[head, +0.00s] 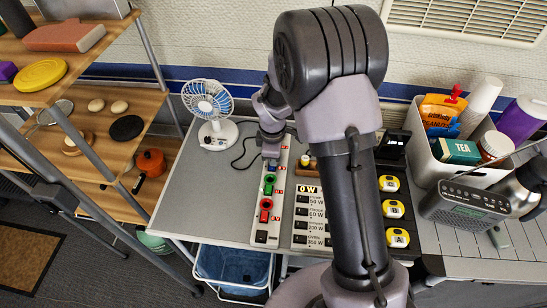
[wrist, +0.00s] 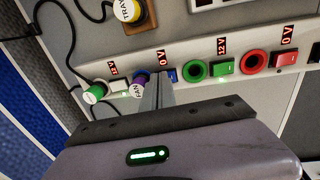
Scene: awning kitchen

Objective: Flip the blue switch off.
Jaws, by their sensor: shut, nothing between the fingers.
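The blue switch (wrist: 172,75) sits on a pale power strip (wrist: 190,88) in the wrist view, and the small display beside it reads 0 V. In the head view the strip (head: 262,238) lies on the grey worktop, and the arm partly hides its far end. My gripper (wrist: 158,82) is shut and empty, its fingertips right beside the blue switch; I cannot tell whether they touch it. The fingers partly cover the switch. A purple plug tagged FAN (wrist: 138,86) is just left of the fingers. My gripper also shows in the head view (head: 270,154).
A green switch (wrist: 226,67) and a red switch (wrist: 284,60) lie farther right on the strip. A small fan (head: 210,104) stands left of the strip. A panel reading 0 W (head: 307,189) is at its right.

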